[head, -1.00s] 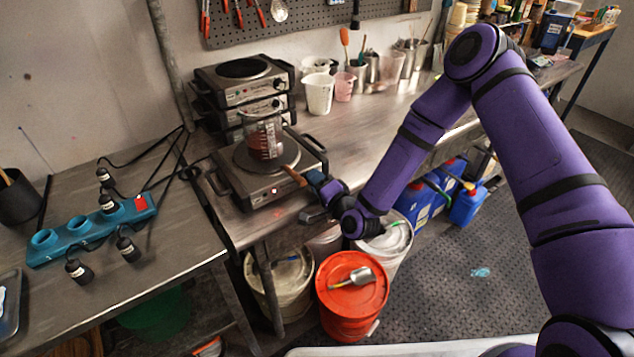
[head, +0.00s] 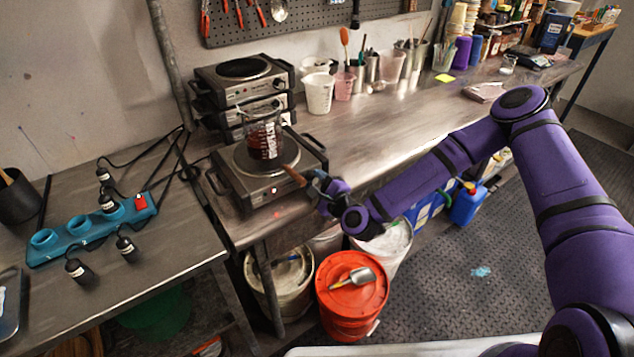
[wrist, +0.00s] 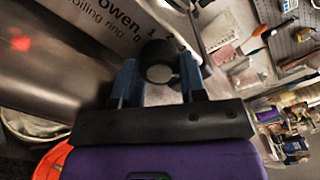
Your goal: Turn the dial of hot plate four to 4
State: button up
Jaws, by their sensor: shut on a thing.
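The front hot plate (head: 245,192) stands on the metal bench, with a glass beaker (head: 265,142) of dark red-brown liquid on its ring. A small light shows on its front panel. In the wrist view its panel (wrist: 100,22) reads "boiling ring", with 0, 1 and 2 visible beside a round black dial (wrist: 158,62). My gripper (wrist: 160,76) is shut on this dial, one blue finger on each side. In the head view my gripper (head: 318,185) is at the plate's front right corner and hides the dial. I cannot read the dial's pointer or see a 4.
More hot plates (head: 243,82) are stacked behind. A white jug (head: 319,93) and pink cup (head: 344,86) stand to their right. A teal power strip (head: 85,232) lies on the left table. An orange-lidded bucket (head: 352,290) and white buckets stand below my gripper.

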jog(key=shift+m, duration=0.7)
jog(key=o, duration=0.9)
